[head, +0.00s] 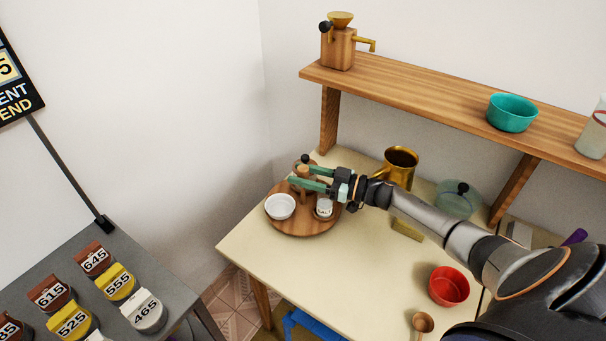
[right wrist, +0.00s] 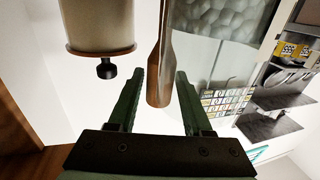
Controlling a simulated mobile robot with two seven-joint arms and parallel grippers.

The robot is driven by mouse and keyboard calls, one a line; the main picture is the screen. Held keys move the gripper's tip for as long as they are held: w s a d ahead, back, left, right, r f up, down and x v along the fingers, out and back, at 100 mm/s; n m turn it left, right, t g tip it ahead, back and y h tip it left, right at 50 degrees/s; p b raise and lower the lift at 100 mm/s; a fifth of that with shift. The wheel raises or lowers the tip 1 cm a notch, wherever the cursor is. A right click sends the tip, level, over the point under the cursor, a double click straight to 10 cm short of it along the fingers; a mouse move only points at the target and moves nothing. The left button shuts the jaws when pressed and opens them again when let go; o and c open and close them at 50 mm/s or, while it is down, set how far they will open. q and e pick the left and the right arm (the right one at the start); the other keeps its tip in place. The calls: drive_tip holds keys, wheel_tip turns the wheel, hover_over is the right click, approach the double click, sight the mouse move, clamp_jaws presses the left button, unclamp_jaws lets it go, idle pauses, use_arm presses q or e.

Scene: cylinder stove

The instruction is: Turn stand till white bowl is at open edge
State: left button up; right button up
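The round wooden stand (head: 300,230) lies on the cream table near its back left corner. The white bowl (head: 280,206) sits on the stand's left side. A small white labelled jar (head: 324,208) is on its right side. A brown round object with a black knob sits at the back, partly hidden by my right gripper (head: 303,176). The gripper's green fingers are apart over the stand's middle. In the right wrist view, an upright wooden post (right wrist: 158,85) shows between the open fingers; I cannot tell if they touch it. My left gripper is not in view.
A wooden shelf (head: 430,98) at the back carries a grinder (head: 338,48) and a teal bowl (head: 512,112). A brass mug (head: 400,166), a red bowl (head: 448,286) and a wooden spoon (head: 423,322) are on the table. The table's front left part is clear.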

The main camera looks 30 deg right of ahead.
drive_tip(key=shift+o, duration=1.1)
drive_tip(key=v, duration=1.2)
drive_tip(key=shift+s+d, duration=0.15)
drive_tip(key=shift+s, duration=0.05)
drive_tip(key=a, duration=0.2)
drive_tip(key=a+f+m+t+h, duration=0.1)
drive_tip(key=a, duration=0.1)
drive_tip(key=a+m+t+h, duration=0.1)
drive_tip(key=a, duration=0.1)
drive_tip(key=shift+s+a+f+b, duration=0.15)
drive_tip(key=shift+a+f+b, duration=0.05)
drive_tip(key=shift+a+b, duration=0.1)
drive_tip(key=w+m+h, duration=0.1)
drive_tip(key=w+h, duration=0.1)
drive_tip(key=w, duration=0.1)
drive_tip(key=w+r+m+t+h, duration=0.1)
drive_tip(key=w+h, duration=0.1)
drive_tip(key=w, duration=0.2)
drive_tip(key=w+a+r+m+h, duration=0.1)
drive_tip(key=w+m+h, duration=0.1)
drive_tip(key=w, duration=0.1)
drive_tip(key=shift+w+r+h+b, duration=0.15)
drive_tip(key=shift+w+h+b, duration=0.05)
drive_tip(key=shift+h+b, duration=0.1)
